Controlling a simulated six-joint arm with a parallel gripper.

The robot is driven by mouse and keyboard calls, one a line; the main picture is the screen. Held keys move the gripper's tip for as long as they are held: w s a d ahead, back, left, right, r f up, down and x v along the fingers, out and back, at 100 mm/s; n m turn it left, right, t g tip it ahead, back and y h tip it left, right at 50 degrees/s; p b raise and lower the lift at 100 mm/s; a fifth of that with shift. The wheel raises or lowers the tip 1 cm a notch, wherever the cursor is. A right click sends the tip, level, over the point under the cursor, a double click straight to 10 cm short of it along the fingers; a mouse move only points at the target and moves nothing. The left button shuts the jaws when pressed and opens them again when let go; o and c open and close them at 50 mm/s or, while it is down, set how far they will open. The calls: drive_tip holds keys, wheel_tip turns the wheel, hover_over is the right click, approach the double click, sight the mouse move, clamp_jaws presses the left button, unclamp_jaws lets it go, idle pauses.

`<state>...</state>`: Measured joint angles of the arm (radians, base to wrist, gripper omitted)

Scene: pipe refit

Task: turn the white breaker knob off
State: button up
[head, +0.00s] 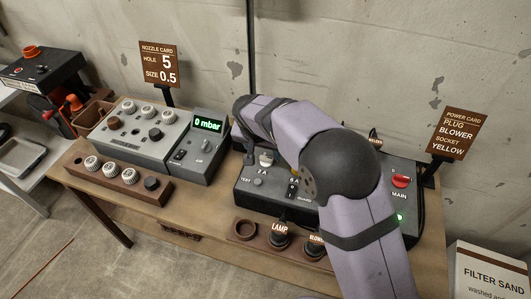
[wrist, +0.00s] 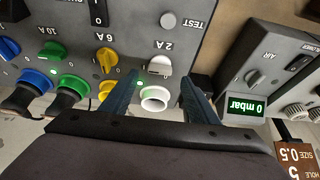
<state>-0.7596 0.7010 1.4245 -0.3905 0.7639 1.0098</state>
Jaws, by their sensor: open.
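The white breaker knob (wrist: 160,65) sits under the 2 A label on the dark breaker panel (wrist: 215,20), which appears upside down in the wrist view. In the head view the white knob (head: 267,158) shows just left of my arm. My gripper (wrist: 161,79) is open and empty, its two blue fingers spread on either side of the knob and the white socket (wrist: 155,99). I cannot tell whether either finger touches the knob. A small green light glows near the left finger.
Close by in the wrist view are a yellow knob (wrist: 107,57), a green knob (wrist: 72,88), a blue knob (wrist: 35,79) and a TEST button (wrist: 169,20). The grey unit (head: 150,135) with the 0 mbar display stands left of the panel. A red MAIN knob (head: 401,181) is at right.

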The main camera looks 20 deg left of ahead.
sight(266, 157)
drive_tip(key=shift+p+x, duration=0.55)
drive_tip(key=shift+x, duration=1.55)
drive_tip(key=c, duration=1.1)
